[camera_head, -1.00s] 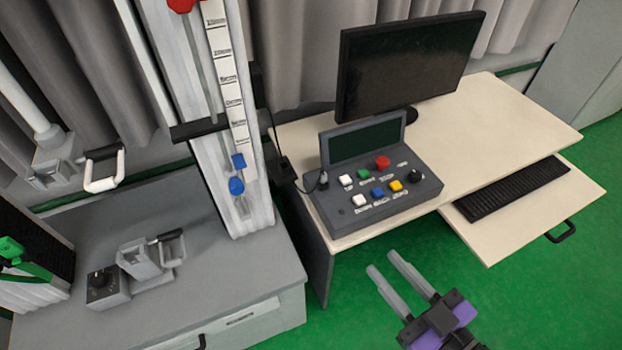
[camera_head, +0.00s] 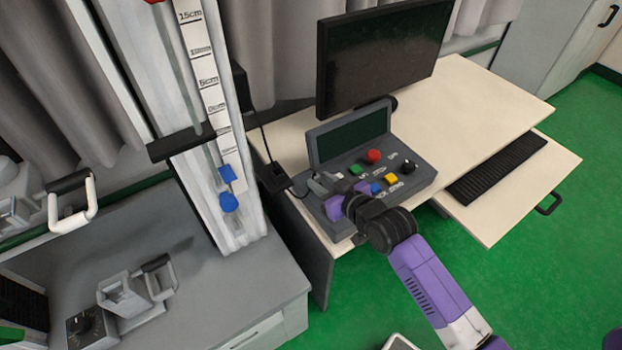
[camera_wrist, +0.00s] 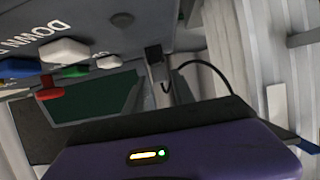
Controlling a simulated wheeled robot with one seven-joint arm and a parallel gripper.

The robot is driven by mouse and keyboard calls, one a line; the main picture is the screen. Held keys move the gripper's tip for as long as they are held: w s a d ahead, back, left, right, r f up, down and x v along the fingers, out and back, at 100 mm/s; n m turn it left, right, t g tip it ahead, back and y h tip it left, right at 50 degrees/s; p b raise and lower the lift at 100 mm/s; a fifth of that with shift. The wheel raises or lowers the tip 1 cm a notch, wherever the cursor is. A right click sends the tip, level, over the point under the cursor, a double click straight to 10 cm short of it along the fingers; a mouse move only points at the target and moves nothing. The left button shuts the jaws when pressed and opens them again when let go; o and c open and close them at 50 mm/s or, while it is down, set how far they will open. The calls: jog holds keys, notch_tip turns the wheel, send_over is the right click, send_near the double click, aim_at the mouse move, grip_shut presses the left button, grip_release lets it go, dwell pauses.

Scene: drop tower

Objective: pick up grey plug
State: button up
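The grey plug (camera_wrist: 156,68) shows in the wrist view at the end of the control box, with a black cable curving off to the right. In the head view, my gripper (camera_head: 322,182) is over the left end of the grey control box (camera_head: 412,182) and hides the plug there. The purple gripper body (camera_wrist: 180,155) fills the bottom of the wrist view. I cannot tell whether the fingers touch the plug.
The control box has coloured buttons and stands on a beige desk (camera_head: 505,110). A black monitor (camera_head: 385,55) stands behind it, and a keyboard (camera_head: 510,167) lies on the tray at right. The drop tower (camera_head: 215,125) rises at left. A black socket (camera_head: 272,178) is beside it.

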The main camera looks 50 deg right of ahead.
jog(key=shift+x, duration=3.15)
jog(key=shift+s, duration=0.1)
jog(key=shift+c, duration=0.4)
grip_shut()
